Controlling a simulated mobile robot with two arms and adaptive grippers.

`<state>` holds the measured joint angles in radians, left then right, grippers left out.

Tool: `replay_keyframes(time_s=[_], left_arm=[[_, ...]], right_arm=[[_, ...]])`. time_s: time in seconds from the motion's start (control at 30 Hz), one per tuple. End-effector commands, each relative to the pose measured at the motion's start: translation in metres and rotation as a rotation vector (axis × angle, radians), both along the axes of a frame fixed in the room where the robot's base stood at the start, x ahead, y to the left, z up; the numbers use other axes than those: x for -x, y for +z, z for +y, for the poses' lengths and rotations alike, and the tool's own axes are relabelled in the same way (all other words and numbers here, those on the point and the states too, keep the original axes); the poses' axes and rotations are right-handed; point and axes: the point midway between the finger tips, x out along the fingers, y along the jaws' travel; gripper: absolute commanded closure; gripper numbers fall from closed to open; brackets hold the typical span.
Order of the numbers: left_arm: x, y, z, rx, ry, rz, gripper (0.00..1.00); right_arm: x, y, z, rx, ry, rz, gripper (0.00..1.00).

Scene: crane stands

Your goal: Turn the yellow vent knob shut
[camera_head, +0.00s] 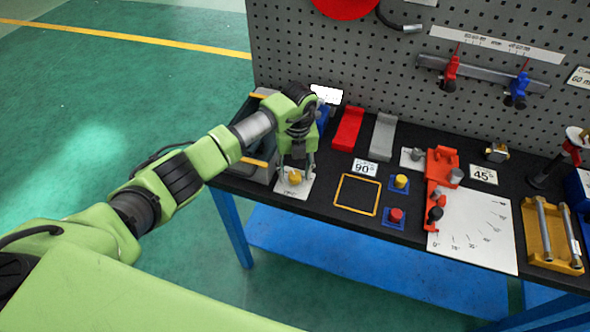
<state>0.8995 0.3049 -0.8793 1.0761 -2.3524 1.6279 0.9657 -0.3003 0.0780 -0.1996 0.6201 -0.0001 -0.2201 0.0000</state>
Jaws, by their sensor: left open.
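The yellow vent knob (295,177) sits on a small light plate (291,189) near the left front of the black bench top. My left gripper (296,166) points down over the knob, with its fingers open and close to it. I cannot tell whether the fingertips touch the knob. The knob's upper part is partly hidden by the gripper. My right gripper does not show.
A grey and orange frame (262,165) stands close left of the knob. A yellow square outline (357,194), yellow button (401,181) and red button (396,215) lie to the right. A grey pegboard (360,70) rises behind the bench.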

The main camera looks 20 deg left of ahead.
Motion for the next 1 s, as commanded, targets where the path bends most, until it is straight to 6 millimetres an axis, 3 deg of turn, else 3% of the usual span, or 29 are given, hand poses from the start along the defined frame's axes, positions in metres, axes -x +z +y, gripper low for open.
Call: replay_keyframes(time_s=[0.17, 0.33, 0.67, 1.0], left_arm=[[0.000, 0.000, 0.000, 0.000, 0.000, 0.000, 0.57], [0.000, 0.000, 0.000, 0.001, 0.000, 0.000, 0.96], [0.000, 0.000, 0.000, 0.001, -0.023, -0.001, 0.96], [-0.001, -0.002, 0.001, -0.002, -0.217, -0.004, 0.96]], right_arm=[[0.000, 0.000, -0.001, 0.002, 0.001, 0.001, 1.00], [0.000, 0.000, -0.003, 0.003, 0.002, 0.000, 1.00], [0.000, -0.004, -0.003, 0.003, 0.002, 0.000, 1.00], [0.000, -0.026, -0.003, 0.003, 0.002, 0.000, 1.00]])
